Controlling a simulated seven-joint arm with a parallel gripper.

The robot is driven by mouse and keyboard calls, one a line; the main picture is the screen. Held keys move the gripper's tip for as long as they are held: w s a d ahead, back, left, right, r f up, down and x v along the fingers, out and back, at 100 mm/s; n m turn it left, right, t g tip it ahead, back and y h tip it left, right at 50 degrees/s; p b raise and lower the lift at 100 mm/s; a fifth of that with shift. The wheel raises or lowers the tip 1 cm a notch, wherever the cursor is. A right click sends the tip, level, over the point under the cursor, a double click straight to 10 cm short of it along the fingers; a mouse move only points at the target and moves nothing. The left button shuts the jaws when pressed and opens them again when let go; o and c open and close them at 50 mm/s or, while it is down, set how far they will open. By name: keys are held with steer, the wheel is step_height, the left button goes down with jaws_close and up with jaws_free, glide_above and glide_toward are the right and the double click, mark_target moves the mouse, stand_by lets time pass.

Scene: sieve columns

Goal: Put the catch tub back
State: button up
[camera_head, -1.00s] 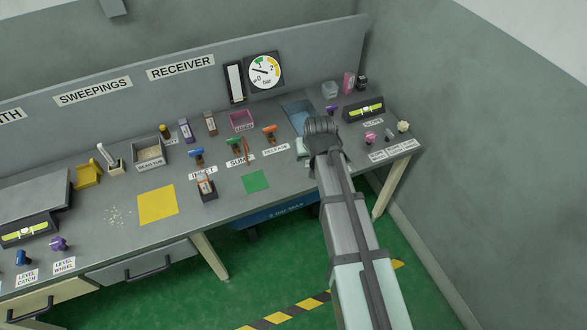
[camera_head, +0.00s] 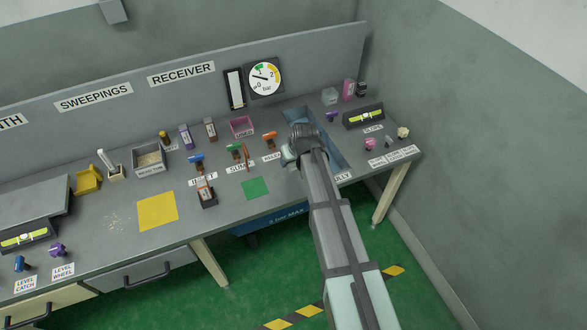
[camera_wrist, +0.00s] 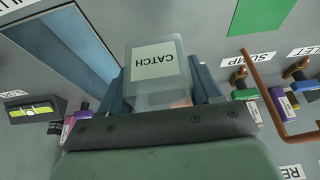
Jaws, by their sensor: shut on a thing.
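The catch tub (camera_wrist: 150,92) is a clear, see-through tub with a white label reading CATCH, upside down in the wrist view. My gripper (camera_wrist: 157,98) is shut on it, with a blue finger on each side. In the head view my gripper (camera_head: 297,152) is over the bench, at the left side of a long blue recess (camera_head: 325,150). The recess also shows at the left in the wrist view (camera_wrist: 62,50). My wrist and arm mostly hide the tub in the head view. I cannot tell whether the tub touches the bench.
Blue, green and orange valve handles (camera_head: 235,148) stand just left of my gripper, with a bent copper pipe (camera_wrist: 262,90) beside them. A green square (camera_head: 255,188) and a yellow square (camera_head: 157,208) lie clear. A black level box (camera_head: 363,116) and small knobs stand right of the recess.

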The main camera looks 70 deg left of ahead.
mark_target(293, 175)
steer(key=shift+f, duration=2.5)
steer(key=shift+f, duration=0.15)
steer(key=o, duration=1.2)
steer(key=shift+c, duration=0.2)
steer(key=v, duration=1.2)
steer(key=shift+r, duration=0.25)
steer(key=shift+w+f, duration=0.1)
